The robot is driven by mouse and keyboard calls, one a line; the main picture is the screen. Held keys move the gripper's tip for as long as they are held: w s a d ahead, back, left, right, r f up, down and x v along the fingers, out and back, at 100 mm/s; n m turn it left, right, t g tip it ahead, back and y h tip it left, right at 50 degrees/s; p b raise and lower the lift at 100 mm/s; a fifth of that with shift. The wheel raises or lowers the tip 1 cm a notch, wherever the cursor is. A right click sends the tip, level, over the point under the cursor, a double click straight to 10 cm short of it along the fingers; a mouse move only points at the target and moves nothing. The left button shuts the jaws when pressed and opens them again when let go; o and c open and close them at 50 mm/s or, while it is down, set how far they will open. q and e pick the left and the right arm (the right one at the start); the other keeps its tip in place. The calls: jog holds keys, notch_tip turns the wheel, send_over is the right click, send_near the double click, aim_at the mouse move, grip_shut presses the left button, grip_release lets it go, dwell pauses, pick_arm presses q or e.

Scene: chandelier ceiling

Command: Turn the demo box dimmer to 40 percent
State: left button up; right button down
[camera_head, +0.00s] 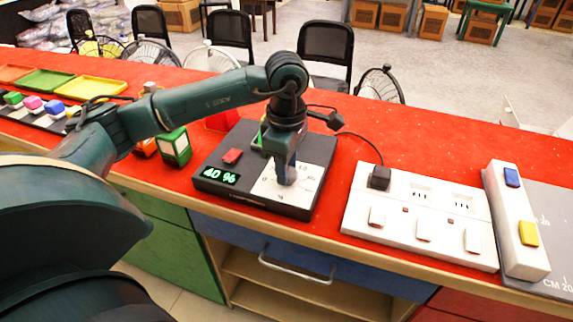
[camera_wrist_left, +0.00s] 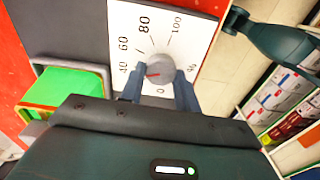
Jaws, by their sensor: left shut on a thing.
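The demo box (camera_head: 243,190) is a dark box on the red counter, with a white dial plate, a red switch (camera_head: 232,156) and a green display (camera_head: 219,175) reading 40 %. My left gripper (camera_head: 286,172) points down over the plate, shut on the grey dimmer knob (camera_head: 287,178). In the left wrist view, its fingers lie on either side of the knob (camera_wrist_left: 160,67). The knob's red mark points left, roughly toward the 40 on the scale. The fingers partly hide the scale. My right gripper is not in view.
A white socket strip (camera_head: 400,212) with a black plug (camera_head: 379,177) and cord lies right of the box. A green-and-white block (camera_head: 175,147) stands to its left. Farther left are coloured trays (camera_head: 90,88). A panel with blue and yellow buttons (camera_head: 516,225) is at far right.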

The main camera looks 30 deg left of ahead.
pick_arm(q)
jog(key=o, duration=1)
notch_tip(320, 180, up, 13)
jog(key=shift+r+p, duration=0.1)
jog(key=shift+p, duration=0.45)
